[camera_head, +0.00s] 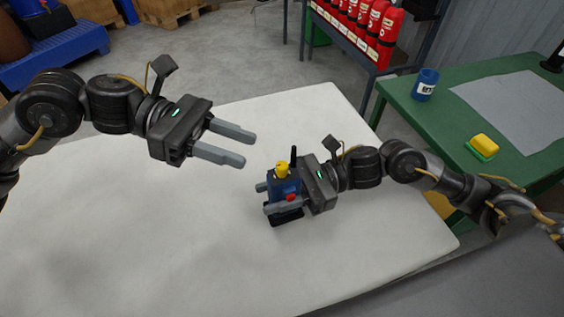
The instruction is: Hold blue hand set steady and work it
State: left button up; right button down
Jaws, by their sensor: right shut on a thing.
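The blue hand set (284,187) is a small blue block with a yellow knob (281,169) on top, a short black antenna, a red button (291,197) on its side and a dark base. It is upright over the middle of the white table (180,240); I cannot tell whether its base touches the table. My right gripper (264,198) is shut on its body from the right. My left gripper (248,148) is open and empty, above and to the left of the hand set, apart from it, with its fingers pointing right.
A green table (463,116) on the right holds a blue mug (425,85), a yellow and green sponge (484,146) and a grey sheet (515,105). Several red extinguishers (383,38) stand on a rack behind. The white table's left and front are clear.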

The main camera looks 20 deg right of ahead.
aim_at(282, 165)
pick_arm(q)
jog(key=w+a+f+h, duration=0.2)
jog(key=a+f+h, duration=0.1)
jog(key=a+f, duration=0.15)
jog(key=shift+t, duration=0.3)
jog(key=x, duration=1.2)
jog(key=shift+w+d+r, duration=0.15)
jog(key=shift+d, duration=0.15)
jog(key=shift+m, duration=0.3)
grip_shut()
